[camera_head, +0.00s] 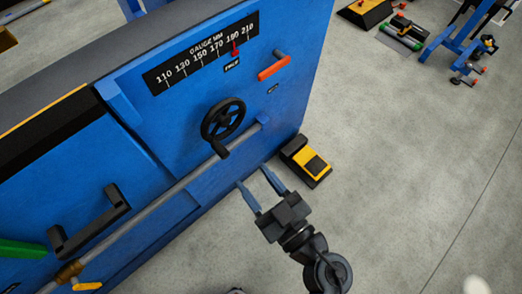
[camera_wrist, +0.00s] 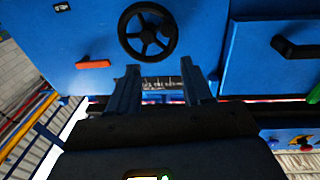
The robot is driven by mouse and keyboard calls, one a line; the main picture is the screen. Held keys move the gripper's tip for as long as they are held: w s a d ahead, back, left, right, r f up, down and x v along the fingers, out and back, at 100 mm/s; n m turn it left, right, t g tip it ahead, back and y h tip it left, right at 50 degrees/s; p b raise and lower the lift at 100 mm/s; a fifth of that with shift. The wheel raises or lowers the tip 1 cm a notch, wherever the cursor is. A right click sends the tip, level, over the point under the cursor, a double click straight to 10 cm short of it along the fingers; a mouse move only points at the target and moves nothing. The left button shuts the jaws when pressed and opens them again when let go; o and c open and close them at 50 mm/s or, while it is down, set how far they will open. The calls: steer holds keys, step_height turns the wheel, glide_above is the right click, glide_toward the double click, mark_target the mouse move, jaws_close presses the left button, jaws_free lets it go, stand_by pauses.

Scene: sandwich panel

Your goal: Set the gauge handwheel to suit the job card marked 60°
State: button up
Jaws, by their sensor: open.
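The black handwheel (camera_head: 222,119) is mounted on the front of the blue panel, with its crank knob (camera_head: 220,150) at the lower left. It also shows in the wrist view (camera_wrist: 148,37), just beyond my fingertips. The gauge scale (camera_head: 203,52) above it runs from 110 to 210 mm. Its red pointer (camera_head: 235,49) stands near 190. My gripper (camera_head: 255,177) is open and empty, in front of the panel, below and right of the wheel. Its fingers also show in the wrist view (camera_wrist: 160,66). No card marked 60° can be made out.
A red-orange lever (camera_head: 273,68) sits right of the wheel. A long rod (camera_head: 180,187) runs along the panel below it. A black handle (camera_head: 88,222) projects at the left. A yellow-black pedal (camera_head: 306,162) stands on the floor.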

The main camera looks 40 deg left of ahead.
mark_target(226, 156)
steer(key=a, duration=0.1)
steer(key=a+f+g, duration=0.1)
steer(key=a+f+n+g+b, duration=0.1)
steer(key=a, duration=0.1)
steer(key=shift+s+a, duration=0.1)
steer(key=a, duration=0.2)
steer(key=a+b, duration=0.1)
steer(key=a, duration=0.1)
steer(key=a+b, duration=0.1)
steer(key=a, duration=0.2)
steer(key=shift+w+a+r, duration=0.1)
steer(key=shift+w, duration=0.3)
jaws_close()
